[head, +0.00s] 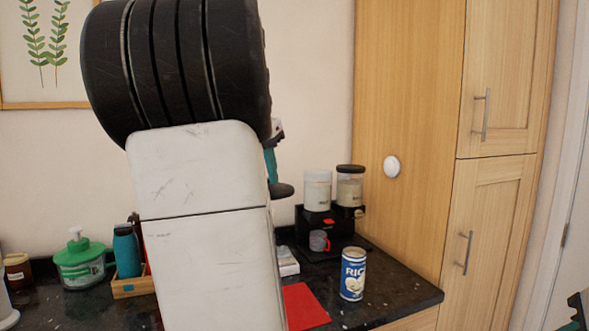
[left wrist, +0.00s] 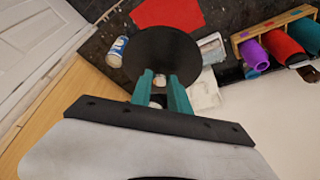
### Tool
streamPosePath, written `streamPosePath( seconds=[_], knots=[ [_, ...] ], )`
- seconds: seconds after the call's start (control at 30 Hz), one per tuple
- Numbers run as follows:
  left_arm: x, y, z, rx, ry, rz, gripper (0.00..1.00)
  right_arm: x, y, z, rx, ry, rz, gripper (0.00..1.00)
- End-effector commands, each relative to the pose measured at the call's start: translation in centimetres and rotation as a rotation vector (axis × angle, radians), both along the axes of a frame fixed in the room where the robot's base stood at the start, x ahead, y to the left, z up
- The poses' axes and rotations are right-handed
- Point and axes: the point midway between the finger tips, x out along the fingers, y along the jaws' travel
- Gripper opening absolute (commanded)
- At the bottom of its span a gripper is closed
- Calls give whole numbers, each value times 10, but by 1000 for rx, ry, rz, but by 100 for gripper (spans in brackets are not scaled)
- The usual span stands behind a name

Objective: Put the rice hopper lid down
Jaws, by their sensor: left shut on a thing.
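A round black lid (head: 282,190) hangs flat below my left gripper (head: 271,165). In the left wrist view the lid (left wrist: 166,52) is a wide dark disc at the teal fingertips (left wrist: 161,80), which are shut on it. My own arm hides most of this gripper in the head view. A black dispenser (head: 318,240) stands by the wood panel with two clear hoppers. The left hopper (head: 318,188) shows no black lid; the right hopper (head: 350,188) wears one. A dark, teal-edged part of my right gripper (head: 577,312) shows at the lower right corner.
A blue and white rice can (head: 353,274) and a red mat (head: 304,306) are on the dark granite counter (head: 400,292). A small cup (head: 319,241) sits in the dispenser. A green soap bottle (head: 80,262) and teal rolled item (head: 126,250) stand left. Counter right of the can is clear.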

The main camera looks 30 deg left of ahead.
Motion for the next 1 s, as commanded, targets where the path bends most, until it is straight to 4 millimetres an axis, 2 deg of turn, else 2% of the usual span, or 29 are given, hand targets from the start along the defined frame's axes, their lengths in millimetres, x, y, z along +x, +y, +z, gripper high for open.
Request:
streamPosePath(
  seconds=[0.27,0.57,0.67,0.8,0.9,1.0],
  knots=[
    [17,-30,-31,-2,2,-48,0,0,0,-1,0,2,0,36],
    [49,-86,-93,-3,6,-136,0,0,0,-1,0,2,0,36],
    [66,-116,-127,-4,9,-184,0,0,0,-1,0,2,0,36],
    [96,-168,-184,-6,12,-266,0,0,0,-1,0,2,0,36],
    [116,-199,-218,-4,9,-314,0,0,0,-1,0,2,0,36],
    [130,-223,-244,-3,6,-348,0,0,0,-1,0,2,0,36]
  ],
)
